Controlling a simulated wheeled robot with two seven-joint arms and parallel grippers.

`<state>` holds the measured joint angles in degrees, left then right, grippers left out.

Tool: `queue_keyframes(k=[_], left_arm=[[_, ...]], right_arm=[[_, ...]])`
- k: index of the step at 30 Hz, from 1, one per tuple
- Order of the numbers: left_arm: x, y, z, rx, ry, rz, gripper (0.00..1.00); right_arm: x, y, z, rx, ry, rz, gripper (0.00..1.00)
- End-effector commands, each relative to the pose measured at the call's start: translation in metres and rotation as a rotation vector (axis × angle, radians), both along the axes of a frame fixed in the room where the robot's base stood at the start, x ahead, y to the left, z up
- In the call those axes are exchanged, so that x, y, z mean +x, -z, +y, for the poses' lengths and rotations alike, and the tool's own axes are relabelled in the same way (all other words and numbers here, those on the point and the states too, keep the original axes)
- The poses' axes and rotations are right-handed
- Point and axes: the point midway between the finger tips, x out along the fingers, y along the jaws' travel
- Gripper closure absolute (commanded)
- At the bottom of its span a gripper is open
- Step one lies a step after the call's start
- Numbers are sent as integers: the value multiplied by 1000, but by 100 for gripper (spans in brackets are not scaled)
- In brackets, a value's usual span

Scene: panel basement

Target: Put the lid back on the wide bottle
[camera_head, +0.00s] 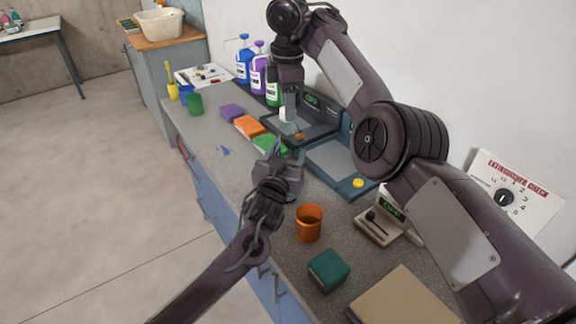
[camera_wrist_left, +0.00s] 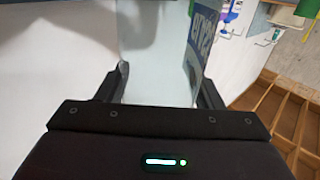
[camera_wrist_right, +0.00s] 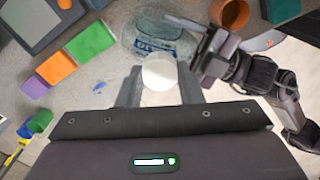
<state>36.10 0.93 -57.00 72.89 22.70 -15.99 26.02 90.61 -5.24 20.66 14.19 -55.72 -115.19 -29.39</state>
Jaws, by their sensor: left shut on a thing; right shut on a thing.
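My right gripper (camera_head: 289,112) reaches down from above and is shut on a small white round lid (camera_wrist_right: 159,73), which sits between its fingertips in the right wrist view. My left gripper (camera_head: 277,160) is shut on a clear wide bottle with a blue label (camera_wrist_left: 203,38), which stands between its fingers in the left wrist view. In the right wrist view the bottle (camera_wrist_right: 165,42) shows just beyond the lid, with the left gripper at its right side. The lid partly covers the bottle there. Whether lid and bottle touch I cannot tell. In the head view the bottle is hardly visible.
An orange cup (camera_head: 308,223), a teal box (camera_head: 328,270) and a cardboard box (camera_head: 400,298) are nearer on the counter. Purple, orange and green blocks (camera_head: 249,127) lie beyond. Scales (camera_head: 338,165) and colored bottles (camera_head: 259,70) line the wall.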

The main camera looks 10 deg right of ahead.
Motion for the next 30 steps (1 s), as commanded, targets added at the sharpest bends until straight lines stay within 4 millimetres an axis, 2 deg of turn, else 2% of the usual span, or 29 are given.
queue_keyframes(k=[9, 10, 15, 23, 30], left_arm=[[-1, 0, -1, 2, 2, 0, 100], [-1, 0, -1, 2, 2, 0, 100], [-1, 0, -1, 1, 2, 0, 100], [0, 0, -1, 1, 1, 0, 100], [0, 1, 0, 1, 1, 0, 100]], right_arm=[[0, 0, 0, 1, 30, -1, 94], [0, 0, 0, 1, 30, -1, 66], [0, 0, 0, 1, 29, -1, 45], [0, -1, 0, 0, 29, -1, 45], [0, -30, 0, 0, 29, -3, 45]])
